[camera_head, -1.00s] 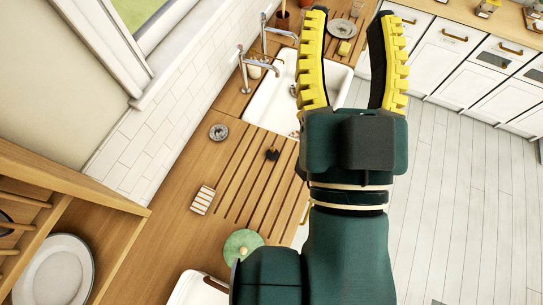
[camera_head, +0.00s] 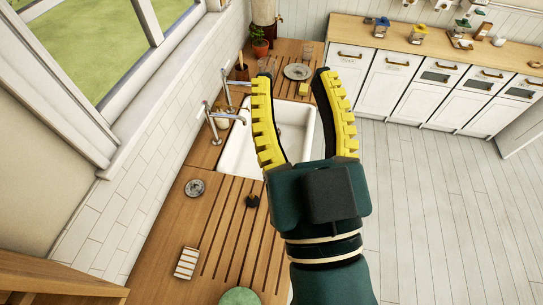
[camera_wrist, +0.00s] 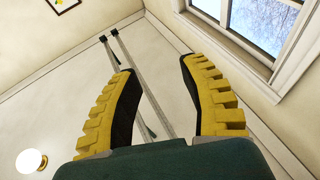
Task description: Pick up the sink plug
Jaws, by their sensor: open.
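A small black object (camera_head: 252,201) lies on the grooved wooden drainboard just this side of the sink. A round grey metal piece (camera_head: 195,188) lies on the counter to its left, near the wall. Either could be the sink plug; they are too small to tell for sure. My gripper (camera_head: 292,72) is raised, open and empty, and in the picture it overlaps the white sink (camera_head: 240,150). In the wrist view my gripper (camera_wrist: 158,66) points up at the wall and ceiling, with nothing between its fingers.
Two taps stand behind the sink, the nearer tap (camera_head: 213,121) by its left rim. A striped block (camera_head: 187,263) and a green round item (camera_head: 240,297) lie on the near counter. A plate (camera_head: 298,72), yellow sponge (camera_head: 304,89) and potted plant (camera_head: 259,42) are beyond. The floor (camera_head: 430,210) is clear.

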